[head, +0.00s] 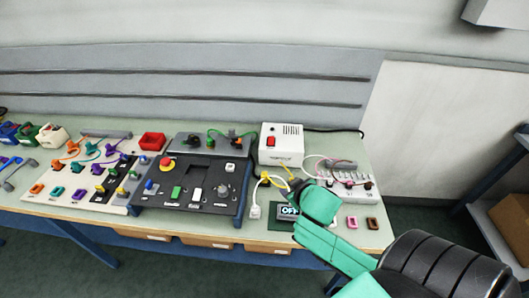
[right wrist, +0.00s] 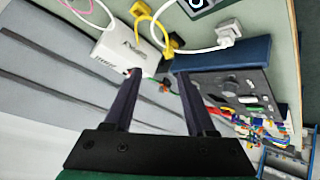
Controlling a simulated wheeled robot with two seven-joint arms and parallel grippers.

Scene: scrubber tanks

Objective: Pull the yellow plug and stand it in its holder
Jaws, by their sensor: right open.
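A yellow plug (head: 265,176) with a yellow cord sits at the lower left front of the white box (head: 279,145). It also shows in the right wrist view (right wrist: 176,43). The cord arcs to a second yellow piece (right wrist: 141,9), which in the head view is partly hidden by my right gripper. My right gripper (head: 295,184) is over the bench in front of the white box. In the wrist view my right gripper (right wrist: 158,78) is open, with nothing between its fingers, and apart from the yellow plug. I cannot make out a yellow holder. My left gripper is not in view.
A black control panel (head: 197,178) with a red button stands left of the box. A white plug (head: 255,212) and an OFF display (head: 289,211) are close to the gripper. A white power strip (head: 347,183) lies at right. Pink (head: 351,222) and brown (head: 373,223) pieces lie near the front edge.

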